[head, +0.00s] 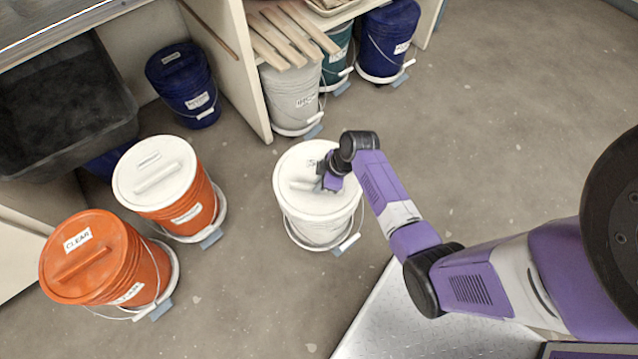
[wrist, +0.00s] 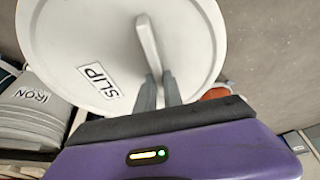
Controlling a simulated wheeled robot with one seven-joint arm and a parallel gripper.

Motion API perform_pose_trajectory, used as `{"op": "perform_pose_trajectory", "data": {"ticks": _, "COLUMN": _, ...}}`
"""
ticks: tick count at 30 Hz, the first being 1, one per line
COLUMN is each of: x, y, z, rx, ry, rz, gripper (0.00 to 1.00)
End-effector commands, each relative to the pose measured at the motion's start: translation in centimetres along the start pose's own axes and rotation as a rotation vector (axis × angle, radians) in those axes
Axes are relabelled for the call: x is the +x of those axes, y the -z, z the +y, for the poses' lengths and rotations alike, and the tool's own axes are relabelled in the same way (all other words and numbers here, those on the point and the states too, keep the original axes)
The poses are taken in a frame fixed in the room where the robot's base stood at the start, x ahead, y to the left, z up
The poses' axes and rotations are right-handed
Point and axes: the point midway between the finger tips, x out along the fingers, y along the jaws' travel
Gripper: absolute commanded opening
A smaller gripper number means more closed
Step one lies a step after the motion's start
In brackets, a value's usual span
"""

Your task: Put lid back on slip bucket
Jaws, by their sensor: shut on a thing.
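The white slip lid (head: 298,190) is at the top of a white bucket (head: 322,231) on the floor in the middle of the head view. In the wrist view the lid (wrist: 60,40) shows a "SLIP" label and a raised bar handle (wrist: 149,45). My gripper (head: 330,175) is shut on the lid's handle, and its fingers (wrist: 160,92) show on either side of the handle's near end. The lid covers the bucket's opening in the head view. I cannot tell whether it is seated on the rim or slightly above it.
An orange bucket with a white lid (head: 155,172) and an orange "CLEAR" bucket (head: 104,262) stand to the left. Several buckets, including a grey-white one (head: 291,97), stand under the shelving behind. A dark sink (head: 62,100) is at upper left. Floor in front is clear.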

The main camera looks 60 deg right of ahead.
Motion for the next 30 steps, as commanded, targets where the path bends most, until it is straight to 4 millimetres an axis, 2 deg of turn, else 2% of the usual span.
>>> {"op": "perform_pose_trajectory", "data": {"ticks": 11, "x": 0.07, "y": 0.01, "z": 0.03, "rx": -0.001, "ry": -0.001, "rz": 0.001, "gripper": 0.0}}
{"op": "perform_pose_trajectory", "data": {"ticks": 12, "x": 0.07, "y": 0.01, "z": 0.03, "rx": -0.001, "ry": 0.0, "rz": 0.001, "gripper": 0.13}}
{"op": "perform_pose_trajectory", "data": {"ticks": 15, "x": 0.08, "y": 0.0, "z": 0.02, "rx": -0.001, "ry": 0.0, "rz": 0.001, "gripper": 0.33}}
{"op": "perform_pose_trajectory", "data": {"ticks": 16, "x": 0.08, "y": 0.0, "z": 0.02, "rx": -0.001, "ry": 0.0, "rz": 0.0, "gripper": 0.37}}
{"op": "perform_pose_trajectory", "data": {"ticks": 22, "x": 0.1, "y": -0.01, "z": -0.01, "rx": -0.001, "ry": 0.0, "rz": 0.0, "gripper": 0.37}}
{"op": "perform_pose_trajectory", "data": {"ticks": 23, "x": 0.13, "y": -0.05, "z": -0.05, "rx": 0.0, "ry": 0.001, "rz": 0.0, "gripper": 0.39}}
{"op": "perform_pose_trajectory", "data": {"ticks": 26, "x": 0.13, "y": -0.05, "z": -0.05, "rx": -0.001, "ry": 0.001, "rz": 0.0, "gripper": 0.58}}
{"op": "perform_pose_trajectory", "data": {"ticks": 30, "x": 0.12, "y": -0.05, "z": -0.05, "rx": -0.001, "ry": 0.001, "rz": 0.0, "gripper": 0.59}}
